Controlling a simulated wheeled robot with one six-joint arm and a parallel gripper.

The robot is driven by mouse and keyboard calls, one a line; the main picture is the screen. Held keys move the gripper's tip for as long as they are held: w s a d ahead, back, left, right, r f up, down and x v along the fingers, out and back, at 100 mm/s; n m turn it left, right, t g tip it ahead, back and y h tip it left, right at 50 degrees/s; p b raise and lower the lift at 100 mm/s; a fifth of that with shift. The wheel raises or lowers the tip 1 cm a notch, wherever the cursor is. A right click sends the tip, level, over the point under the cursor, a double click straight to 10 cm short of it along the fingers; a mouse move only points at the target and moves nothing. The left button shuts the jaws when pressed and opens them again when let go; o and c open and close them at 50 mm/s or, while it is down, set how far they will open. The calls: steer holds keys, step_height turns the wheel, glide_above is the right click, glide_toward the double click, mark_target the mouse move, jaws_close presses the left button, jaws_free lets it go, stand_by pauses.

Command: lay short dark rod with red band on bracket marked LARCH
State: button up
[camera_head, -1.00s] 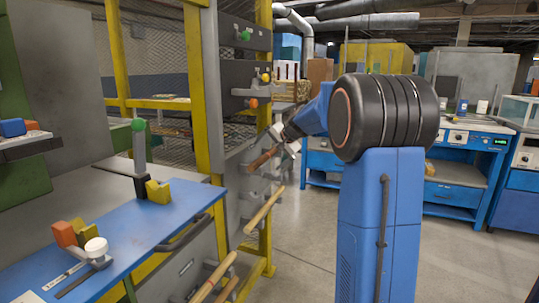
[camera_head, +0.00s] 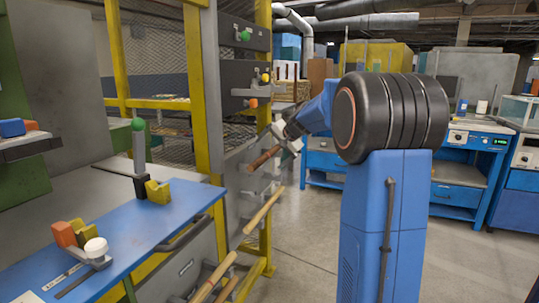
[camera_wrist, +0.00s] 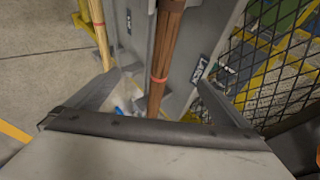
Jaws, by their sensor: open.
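A dark brown rod with a red band (camera_wrist: 158,79) runs through the middle of the wrist view, between my spread fingers. In the head view the rod (camera_head: 264,157) slants down to the left from my gripper (camera_head: 286,139). In the wrist view my gripper (camera_wrist: 160,88) is open, with a gap on each side of the rod. A grey bracket (camera_wrist: 174,102) shows beside the rod; whether the rod bears on it is unclear. A sideways label (camera_wrist: 200,69), which seems to read LARCH, is on the grey panel right of the rod.
Lighter rods lie on lower brackets, one of them a pale rod (camera_head: 262,210). A yellow-framed mesh (camera_head: 165,60) stands behind. A blue table (camera_head: 130,225) with small fixtures is at the left. Open floor (camera_head: 300,235) lies right of the rack.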

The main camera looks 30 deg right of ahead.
steer(key=v, duration=1.5)
steer(key=shift+s+r, duration=0.2)
steer(key=shift+r, duration=0.05)
steer(key=shift+s+r, duration=0.1)
steer(key=a+v, duration=0.1)
steer(key=v, duration=0.7)
steer(key=shift+s+d+r, duration=0.2)
steer(key=shift+s+d, duration=0.05)
steer(key=shift+d, duration=0.2)
stand_by(0.6)
stand_by(0.5)
steer(key=s+a+f+n+g, duration=0.2)
steer(key=s+a+f+n, duration=0.1)
steer(key=s+a+f, duration=0.55)
steer(key=s+a+f+n+g, duration=0.1)
steer(key=s+a+f+n, duration=0.35)
steer(key=a, duration=0.65)
steer(key=s+a+f+n+g, duration=0.1)
steer(key=s+a+f+n, duration=0.1)
steer(key=s+f, duration=0.6)
steer(key=s+a+f+n+g+h, duration=0.1)
steer(key=s+a+f, duration=0.3)
steer(key=s+f, duration=0.5)
steer(key=shift+s+f+n, duration=0.25)
steer(key=shift+s+n, duration=0.4)
steer(key=shift+n, duration=0.2)
